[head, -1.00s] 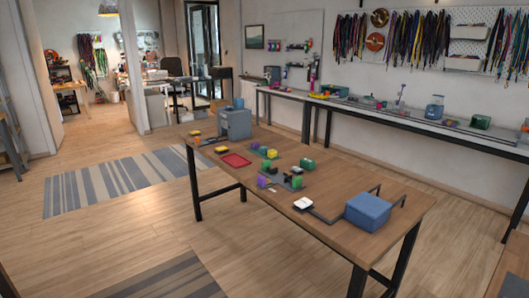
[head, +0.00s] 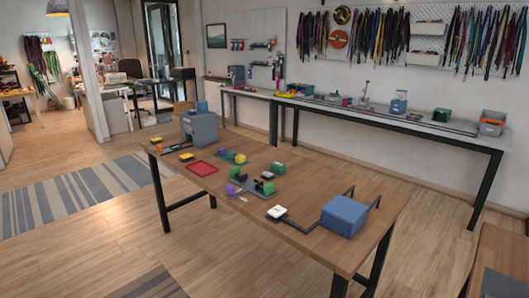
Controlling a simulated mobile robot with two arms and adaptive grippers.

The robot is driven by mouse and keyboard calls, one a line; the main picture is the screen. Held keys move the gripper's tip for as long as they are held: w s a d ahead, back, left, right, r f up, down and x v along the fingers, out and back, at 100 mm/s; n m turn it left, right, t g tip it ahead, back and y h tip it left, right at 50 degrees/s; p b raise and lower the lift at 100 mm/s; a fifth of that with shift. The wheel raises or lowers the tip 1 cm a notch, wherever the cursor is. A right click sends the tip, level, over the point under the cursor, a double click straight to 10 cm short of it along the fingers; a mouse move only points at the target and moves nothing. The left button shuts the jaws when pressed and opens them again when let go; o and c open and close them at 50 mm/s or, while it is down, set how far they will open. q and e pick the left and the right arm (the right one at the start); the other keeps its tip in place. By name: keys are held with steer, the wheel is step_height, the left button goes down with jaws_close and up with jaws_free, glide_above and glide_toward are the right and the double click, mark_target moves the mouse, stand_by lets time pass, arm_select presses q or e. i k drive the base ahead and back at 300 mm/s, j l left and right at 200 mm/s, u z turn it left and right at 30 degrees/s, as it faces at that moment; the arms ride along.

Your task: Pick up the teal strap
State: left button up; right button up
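I cannot single out a teal strap for certain at this distance. Many coloured straps and cords hang in bunches (head: 386,38) on the pegboard on the far wall, and more hang in another bunch (head: 483,42) at its right end. More cords (head: 40,58) hang in the far left room. The wooden table (head: 262,222) in front of me carries small coloured blocks, a red tray (head: 201,168) and a blue box (head: 343,216). Neither of my grippers is in view.
A grey machine (head: 199,127) stands at the table's far end. Green (head: 277,168) and purple (head: 230,189) pieces lie mid-table. A long bench (head: 420,127) runs along the wall, with a grey bin (head: 492,122) at its right. Open floor (head: 105,240) lies left of the table.

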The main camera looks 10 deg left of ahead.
mark_target(230, 154)
steer(key=i+j+z, duration=0.2)
steer(key=i+j, duration=0.2)
steer(key=j, duration=0.25)
steer(key=i+j+z, duration=0.2)
steer(key=i+j, duration=0.2)
steer(key=j, duration=0.3)
steer(key=i+j+z, duration=0.1)
steer(key=j, duration=0.25)
steer(key=i+j+z, duration=0.1)
steer(key=j, duration=0.3)
steer(key=i, duration=0.1)
